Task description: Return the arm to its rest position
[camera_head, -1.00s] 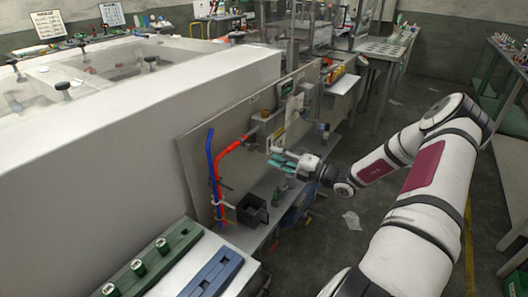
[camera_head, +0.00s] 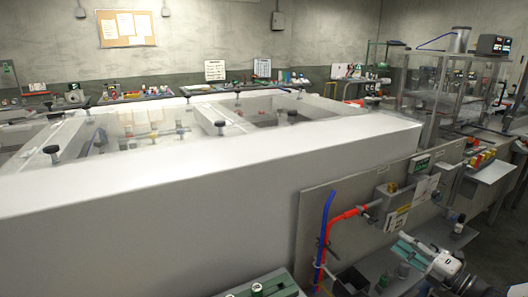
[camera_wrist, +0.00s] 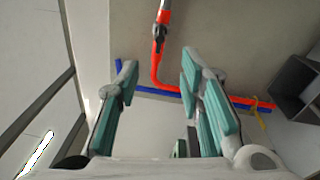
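My gripper (camera_head: 402,249) is at the lower right of the head view, in front of an upright grey panel (camera_head: 318,205). The gripper is open and empty. Most of my arm is outside the head view, cut off at the bottom right.
A red pipe (camera_head: 338,217) and a blue pipe (camera_head: 326,212) run along the panel left of my gripper. A dark open box (camera_head: 352,279) sits below. A long white-topped enclosure (camera_head: 200,165) fills the middle. Benches line the far wall.

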